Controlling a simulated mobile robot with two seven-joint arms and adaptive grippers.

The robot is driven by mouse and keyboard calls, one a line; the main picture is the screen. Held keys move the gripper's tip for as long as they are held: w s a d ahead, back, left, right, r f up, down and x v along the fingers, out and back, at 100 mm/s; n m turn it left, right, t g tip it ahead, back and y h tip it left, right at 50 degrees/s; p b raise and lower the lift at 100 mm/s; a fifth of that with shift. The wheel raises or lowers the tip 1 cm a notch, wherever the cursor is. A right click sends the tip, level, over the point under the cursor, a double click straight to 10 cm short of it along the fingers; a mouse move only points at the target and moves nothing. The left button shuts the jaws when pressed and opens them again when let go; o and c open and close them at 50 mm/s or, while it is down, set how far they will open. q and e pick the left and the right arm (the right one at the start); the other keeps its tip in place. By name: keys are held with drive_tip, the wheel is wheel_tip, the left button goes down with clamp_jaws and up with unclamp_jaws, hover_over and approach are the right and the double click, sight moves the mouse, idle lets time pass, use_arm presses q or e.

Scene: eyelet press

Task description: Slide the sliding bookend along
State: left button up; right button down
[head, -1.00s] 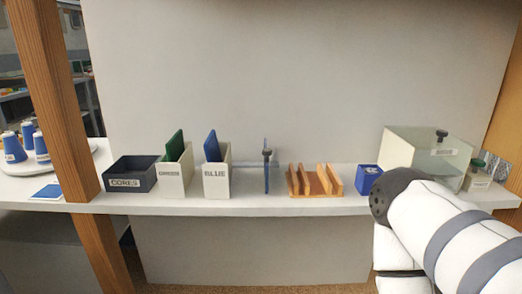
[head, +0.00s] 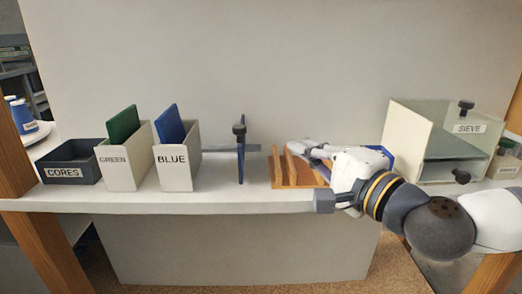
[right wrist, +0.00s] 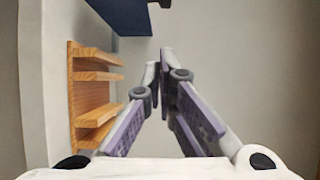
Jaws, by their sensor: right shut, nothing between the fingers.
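The sliding bookend (head: 241,165) is an upright thin blue plate with a dark knob on top, on a rail on the shelf between the BLUE box and the wooden rack. In the right wrist view a dark blue plate at the top edge, seemingly the bookend (right wrist: 120,18), lies beyond my fingertips. My right gripper (head: 292,147) is shut and empty, above the wooden rack and to the right of the bookend, apart from it. Its fingers also show in the right wrist view (right wrist: 159,62), their tips close together. My left gripper is not in view.
The slotted wooden rack (head: 279,172) lies under my right gripper. Left stand the BLUE box (head: 174,172), GREEN box (head: 123,168) and CORES tray (head: 66,174). The SIEVE case (head: 404,140) stands at right. The shelf front (head: 230,203) is clear.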

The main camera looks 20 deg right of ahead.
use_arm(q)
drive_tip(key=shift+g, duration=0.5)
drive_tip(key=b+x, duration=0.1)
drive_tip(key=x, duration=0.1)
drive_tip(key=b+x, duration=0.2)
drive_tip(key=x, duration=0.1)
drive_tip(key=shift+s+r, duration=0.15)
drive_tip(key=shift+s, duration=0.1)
use_arm(e)
drive_tip(key=w+a, duration=0.5)
drive_tip(key=w, duration=0.2)
drive_tip(key=shift+w+r, duration=0.15)
drive_tip(key=shift+w, duration=0.15)
